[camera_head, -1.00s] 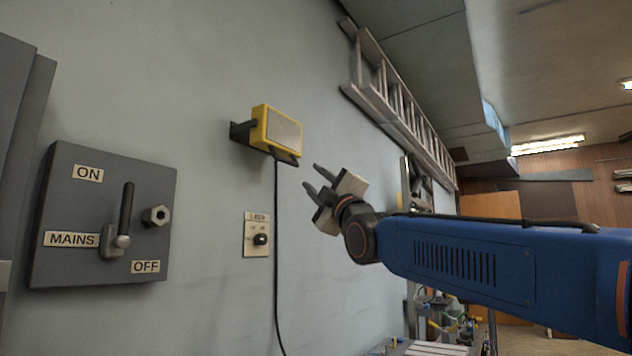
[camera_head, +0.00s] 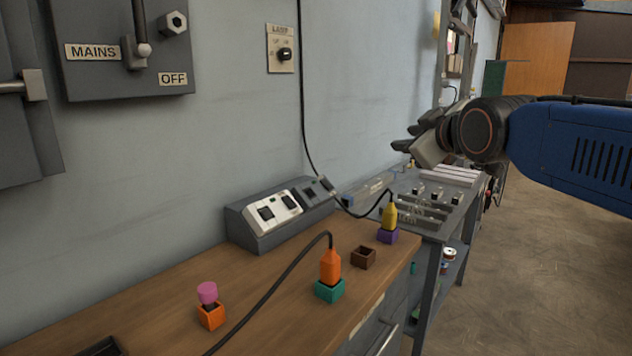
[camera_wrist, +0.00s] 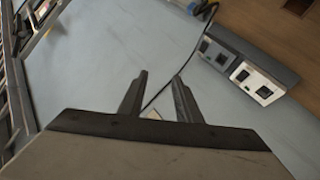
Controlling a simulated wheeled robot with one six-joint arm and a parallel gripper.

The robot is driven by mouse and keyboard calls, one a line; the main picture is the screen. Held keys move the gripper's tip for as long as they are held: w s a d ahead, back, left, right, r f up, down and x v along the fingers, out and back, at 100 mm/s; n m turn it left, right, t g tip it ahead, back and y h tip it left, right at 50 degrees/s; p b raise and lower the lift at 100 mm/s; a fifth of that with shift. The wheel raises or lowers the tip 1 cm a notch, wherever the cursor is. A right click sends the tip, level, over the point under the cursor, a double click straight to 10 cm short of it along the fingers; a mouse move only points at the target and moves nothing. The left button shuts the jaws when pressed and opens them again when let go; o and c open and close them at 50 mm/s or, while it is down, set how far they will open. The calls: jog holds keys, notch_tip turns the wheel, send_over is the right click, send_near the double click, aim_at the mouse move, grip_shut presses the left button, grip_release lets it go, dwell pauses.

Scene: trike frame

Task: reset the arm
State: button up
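My gripper (camera_head: 408,138) is at the end of my blue arm, in the air at the right of the head view, in front of the grey wall. Nothing shows between its fingers. In the wrist view its two dark fingers (camera_wrist: 160,95) stand apart with a gap between them, with the wall behind.
A wooden bench (camera_head: 160,290) bears a grey socket box (camera_head: 262,240), an orange plug (camera_head: 330,266) in a teal block, a yellow plug (camera_head: 389,215) in a purple block, and a pink-topped piece (camera_head: 207,292) in an orange block. A MAINS switch box (camera_head: 110,80) hangs on the wall.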

jog(key=s+d+f+m+g+h, duration=0.1)
jog(key=s+d+f+m+g, duration=0.2)
jog(key=s+f, duration=0.6)
jog(key=s+d+f+m+g, duration=0.3)
jog(key=s+f, duration=0.6)
jog(key=f, duration=0.5)
jog(key=s+d+f+m+g+h, duration=0.1)
jog(key=s+d+f+m+g, duration=0.2)
jog(key=s+f, duration=0.7)
jog(key=shift+d+f+m+g+h, duration=0.25)
jog(key=shift+f+g, duration=0.35)
jog(key=shift+f, duration=0.35)
jog(key=shift+w, duration=0.1)
